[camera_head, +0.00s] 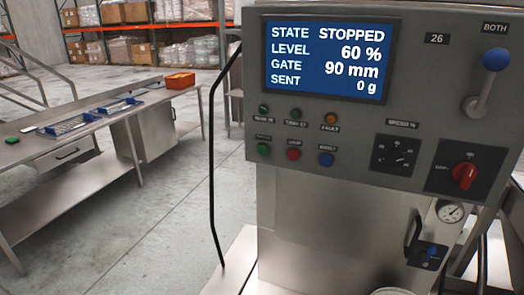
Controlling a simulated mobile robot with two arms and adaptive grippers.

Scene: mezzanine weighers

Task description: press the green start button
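The green button (263,150) sits at the lower left of the grey control panel (350,190), with a small label above it that is too small to read surely. A red button (293,154) and a blue button (326,159) follow to its right. The screen (330,58) reads STATE STOPPED, LEVEL 60 %, GATE 90 mm, SENT 0 g. Above the buttons are a dark green lamp (264,109), another green lamp (295,113) and an orange lamp (330,118). Neither of my grippers shows in this view.
The panel also carries a speed dial (396,155), a red rotary switch (464,175) and a blue-knobbed lever (496,60). A pressure gauge (451,212) is below. A steel table (60,185) with blue trays and an orange box (179,80) stands left. Floor between is clear.

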